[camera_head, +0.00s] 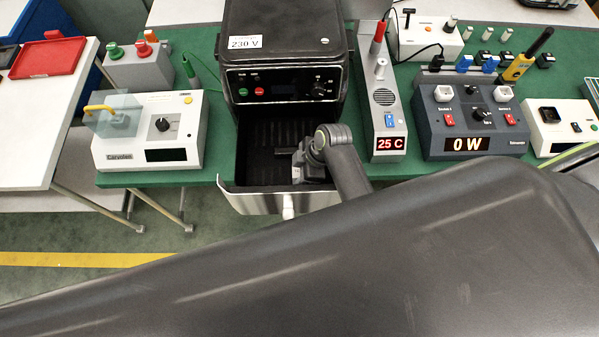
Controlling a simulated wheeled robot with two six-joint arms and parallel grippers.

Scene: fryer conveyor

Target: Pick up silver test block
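The black fryer (288,60) stands on the green bench with its drawer (262,202) pulled out toward me. My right gripper (287,163) is down inside the drawer, over its dark ribbed floor. One dark finger points left. A small pale patch shows beside the gripper, too small to tell whether it is part of the gripper or of a block. I cannot make out the silver test block for certain. My wrist hides the drawer's right part. Whether the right gripper is open or shut does not show. My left gripper is not in view.
A white scale-like device (150,130) stands left of the fryer. A thermometer unit reading 25 C (386,110) stands close to the drawer's right, then a 0 W power meter (470,120). A red tray (48,57) lies on the left table. My large dark arm link covers the foreground.

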